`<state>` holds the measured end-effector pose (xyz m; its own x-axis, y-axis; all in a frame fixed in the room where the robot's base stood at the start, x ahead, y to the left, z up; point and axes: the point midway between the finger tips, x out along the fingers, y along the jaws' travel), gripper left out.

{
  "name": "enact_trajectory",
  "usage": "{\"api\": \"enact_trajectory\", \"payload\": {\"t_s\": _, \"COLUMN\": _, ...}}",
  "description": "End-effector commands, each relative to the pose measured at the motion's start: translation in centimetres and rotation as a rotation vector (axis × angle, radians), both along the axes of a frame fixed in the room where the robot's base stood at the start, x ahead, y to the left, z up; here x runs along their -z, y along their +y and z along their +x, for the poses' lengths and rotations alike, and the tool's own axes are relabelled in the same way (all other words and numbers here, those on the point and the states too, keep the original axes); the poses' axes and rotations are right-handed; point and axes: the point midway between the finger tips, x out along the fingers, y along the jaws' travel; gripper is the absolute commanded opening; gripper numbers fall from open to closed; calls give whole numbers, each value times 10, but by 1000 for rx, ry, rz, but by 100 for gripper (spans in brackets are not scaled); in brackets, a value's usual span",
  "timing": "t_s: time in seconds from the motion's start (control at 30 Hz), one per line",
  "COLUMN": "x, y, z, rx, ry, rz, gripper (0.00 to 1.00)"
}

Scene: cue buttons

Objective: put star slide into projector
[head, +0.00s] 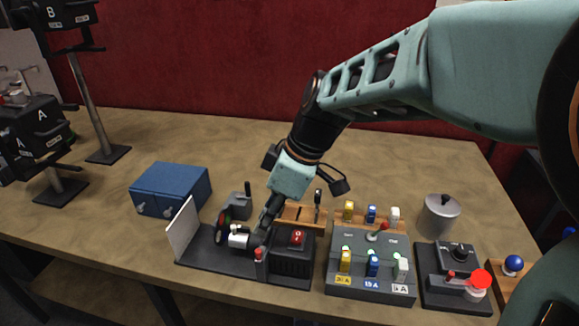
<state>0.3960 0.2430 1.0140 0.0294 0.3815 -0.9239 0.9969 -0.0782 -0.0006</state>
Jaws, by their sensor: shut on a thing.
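The projector is a long black base (215,262) near the table's front edge, with a white screen (182,229) at its left end. A white lens barrel (238,237) stands in its middle, and a black box (291,266) with a red switch on top forms its right end. My gripper (261,232) reaches down between the barrel and the box, low over the projector. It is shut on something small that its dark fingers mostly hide. I cannot make out a star on it, nor tell whether it sits in the projector.
A wooden rack (291,214) stands just behind the projector. A blue box (170,190) is at the left. A grey fuse panel (371,262), a metal canister (438,216) and a black device with a red knob (452,279) are at the right. The table behind is clear.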

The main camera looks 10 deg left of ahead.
Motion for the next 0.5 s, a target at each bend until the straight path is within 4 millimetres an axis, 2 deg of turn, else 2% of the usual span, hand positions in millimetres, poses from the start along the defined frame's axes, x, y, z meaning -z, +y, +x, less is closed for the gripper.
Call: {"api": "enact_trajectory", "payload": {"t_s": 0.5, "x": 10, "y": 0, "z": 0, "rx": 0, "ry": 0, "rz": 0, "gripper": 0}}
